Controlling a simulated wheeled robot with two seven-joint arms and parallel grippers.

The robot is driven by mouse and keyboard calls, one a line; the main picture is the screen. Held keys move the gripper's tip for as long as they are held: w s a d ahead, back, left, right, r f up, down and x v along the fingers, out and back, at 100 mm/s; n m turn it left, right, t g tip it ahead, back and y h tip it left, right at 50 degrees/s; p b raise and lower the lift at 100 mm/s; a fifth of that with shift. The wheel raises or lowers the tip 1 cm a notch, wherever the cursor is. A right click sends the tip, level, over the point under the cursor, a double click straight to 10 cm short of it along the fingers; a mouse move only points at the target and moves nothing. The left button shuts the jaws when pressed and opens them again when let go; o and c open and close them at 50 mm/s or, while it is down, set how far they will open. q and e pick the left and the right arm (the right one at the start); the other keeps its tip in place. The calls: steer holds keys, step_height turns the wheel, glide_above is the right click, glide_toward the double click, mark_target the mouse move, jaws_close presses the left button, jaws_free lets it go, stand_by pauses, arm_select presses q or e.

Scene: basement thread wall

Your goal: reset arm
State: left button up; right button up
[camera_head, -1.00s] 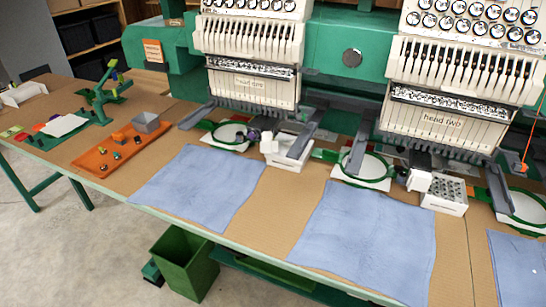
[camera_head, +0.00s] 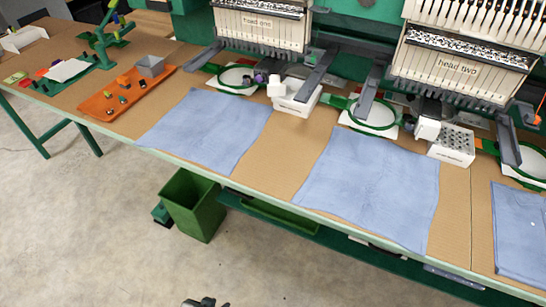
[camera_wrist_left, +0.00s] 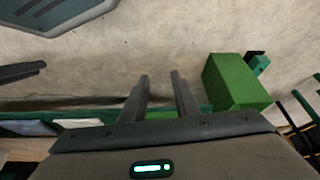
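My left gripper (camera_wrist_left: 162,95) shows in the left wrist view with its two dark fingers apart and nothing between them. It hangs over the bare concrete floor, clear of the table. In the head view only a small dark piece of a gripper (camera_head: 205,302), likely the left one, shows at the bottom edge.
The long table carries blue cloths (camera_head: 207,130), an orange tray (camera_head: 125,95), white boxes (camera_head: 293,101) and embroidery heads (camera_head: 463,70). A green bin (camera_head: 192,205) stands on the floor below; it also shows in the left wrist view (camera_wrist_left: 235,82). Floor in front is clear.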

arm_select(q)
steer(key=s+d+f+t, duration=0.1)
steer(key=s+d+f, duration=0.1)
steer(key=f, duration=1.3)
steer(key=shift+s+t+h, duration=0.3)
steer(key=shift+s, duration=0.3)
steer(key=shift+w+f, duration=0.1)
